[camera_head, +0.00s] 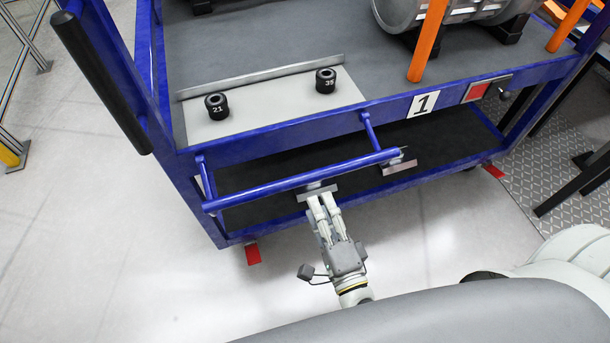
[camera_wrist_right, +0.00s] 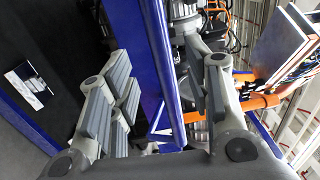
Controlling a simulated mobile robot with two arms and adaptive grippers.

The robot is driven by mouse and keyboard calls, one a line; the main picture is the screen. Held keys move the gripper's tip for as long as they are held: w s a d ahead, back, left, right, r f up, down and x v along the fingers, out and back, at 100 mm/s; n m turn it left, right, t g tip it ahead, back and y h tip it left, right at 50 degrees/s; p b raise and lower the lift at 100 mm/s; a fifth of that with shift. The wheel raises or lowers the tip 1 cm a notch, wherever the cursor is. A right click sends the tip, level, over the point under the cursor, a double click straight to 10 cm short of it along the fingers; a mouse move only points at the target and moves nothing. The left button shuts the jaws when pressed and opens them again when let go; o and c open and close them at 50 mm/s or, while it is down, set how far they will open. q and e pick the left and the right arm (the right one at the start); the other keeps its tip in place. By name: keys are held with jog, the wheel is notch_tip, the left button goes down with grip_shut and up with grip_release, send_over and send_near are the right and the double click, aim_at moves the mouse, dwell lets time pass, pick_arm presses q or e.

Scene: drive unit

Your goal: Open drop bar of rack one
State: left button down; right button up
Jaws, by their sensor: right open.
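The drop bar (camera_head: 300,180) is a blue rail on the front of rack one (camera_head: 290,135), which carries a white "1" label (camera_head: 423,104). Two blue side arms join it to the frame, and it stands out in front of the lower shelf. My right gripper (camera_head: 318,200) is at the bar's near side, around its middle. In the right wrist view the blue bar (camera_wrist_right: 155,70) runs between the spread finger pads of my open right gripper (camera_wrist_right: 165,95), with gaps on both sides. I cannot tell how deep it sits between them. My left gripper is not in view.
The top shelf holds a light plate (camera_head: 265,105) with two black knobs marked 21 and 35, and a large metal cylinder (camera_head: 440,12). Orange posts (camera_head: 428,40) stand at the right. A black handle (camera_head: 100,80) is at the left. The floor in front is clear.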

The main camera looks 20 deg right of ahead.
aim_at(307, 177)
jog(key=w, duration=0.4)
jog(key=w+p, duration=0.1)
jog(key=w, duration=0.4)
jog(key=shift+a+r, duration=0.15)
jog(key=shift+r, duration=0.05)
grip_shut()
